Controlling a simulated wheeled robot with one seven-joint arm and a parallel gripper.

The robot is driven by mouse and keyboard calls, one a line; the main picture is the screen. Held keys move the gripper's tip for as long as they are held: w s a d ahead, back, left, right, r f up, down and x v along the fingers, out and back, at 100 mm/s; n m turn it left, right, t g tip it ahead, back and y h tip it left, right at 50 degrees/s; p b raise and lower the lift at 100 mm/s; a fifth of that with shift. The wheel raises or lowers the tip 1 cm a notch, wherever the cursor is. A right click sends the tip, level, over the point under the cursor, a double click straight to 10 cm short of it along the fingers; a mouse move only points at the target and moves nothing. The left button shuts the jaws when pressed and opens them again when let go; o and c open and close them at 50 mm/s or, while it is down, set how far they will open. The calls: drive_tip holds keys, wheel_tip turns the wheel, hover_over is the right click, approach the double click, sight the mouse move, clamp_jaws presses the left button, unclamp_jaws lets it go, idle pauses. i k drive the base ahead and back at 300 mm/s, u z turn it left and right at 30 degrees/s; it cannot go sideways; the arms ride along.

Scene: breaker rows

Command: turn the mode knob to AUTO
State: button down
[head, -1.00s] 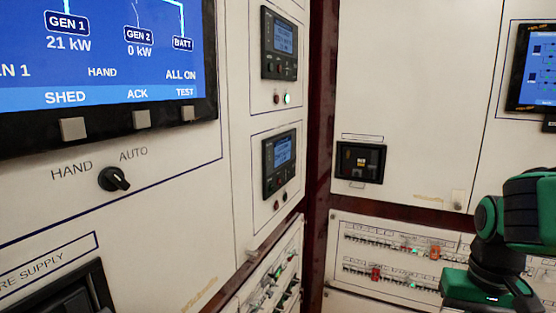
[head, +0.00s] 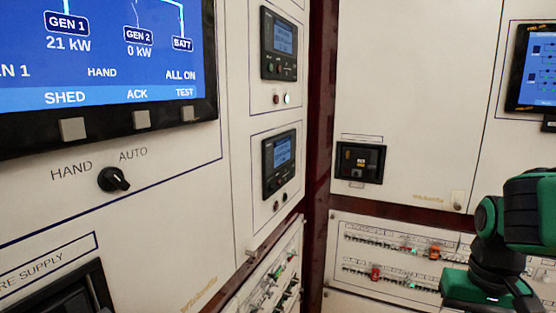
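The mode knob (head: 114,179) is a small round black rotary knob on the cream panel at left, below the screen. The word HAND (head: 72,170) is printed to its upper left and AUTO (head: 133,154) to its upper right. The knob's grip bar lies at a slant; which end is the pointer is too small to tell. The screen (head: 105,60) above reads HAND in its status line. Nothing touches the knob. Green and black links of my arm show at the right edge, far from the knob. My gripper does not show.
Square buttons (head: 141,119) sit under the screen, above the knob. Two small controllers (head: 279,165) are on the panel to the right. Breaker rows (head: 392,257) run low on the far wall. A dark red post (head: 318,150) stands at the corner. The space before the knob looks clear.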

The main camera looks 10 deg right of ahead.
sight(111, 178)
drive_tip(key=z, duration=0.9)
drive_tip(key=k, duration=1.6)
drive_tip(key=u, duration=1.2)
